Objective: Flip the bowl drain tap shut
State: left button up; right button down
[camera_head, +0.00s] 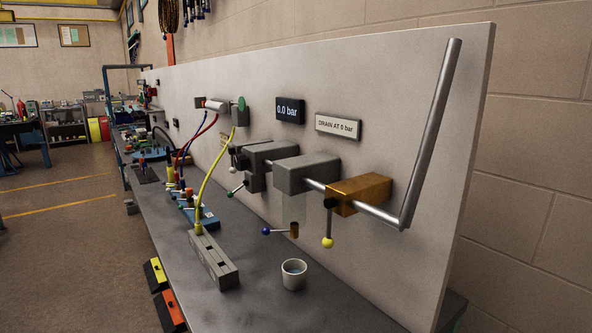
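A faint, see-through bowl (295,207) hangs under a grey block (305,174) on the pipe along the panel. At its bottom is a small copper-brown drain tap (295,230). The tap's thin lever sticks out sideways to the left and ends in a blue ball (266,231). A pale cup (293,274) stands on the bench below the tap, apart from it. Its inside looks dark, and I cannot tell what it holds. Neither of my grippers shows in this view.
Right of the bowl, a brass valve block (360,193) has a lever hanging down to a yellow ball (327,243). Left are a green-ball lever (230,195), coloured hoses (215,169) and a grey slotted block (213,259). A display (289,110) reads 0.0 bar; a sign (338,127) reads DRAIN AT 0 bar.

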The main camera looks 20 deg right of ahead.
aim_at(265, 231)
jog(key=z, duration=0.3)
jog(key=i+j+z, duration=0.25)
jog(key=j, duration=0.15)
jog(key=i+j+z, duration=0.2)
jog(key=j, duration=0.2)
jog(key=j+z, duration=0.25)
jog(key=j, duration=0.2)
jog(key=i+j+z, duration=0.25)
jog(key=j, duration=1.05)
jog(key=i+j, duration=0.1)
jog(key=j, duration=0.7)
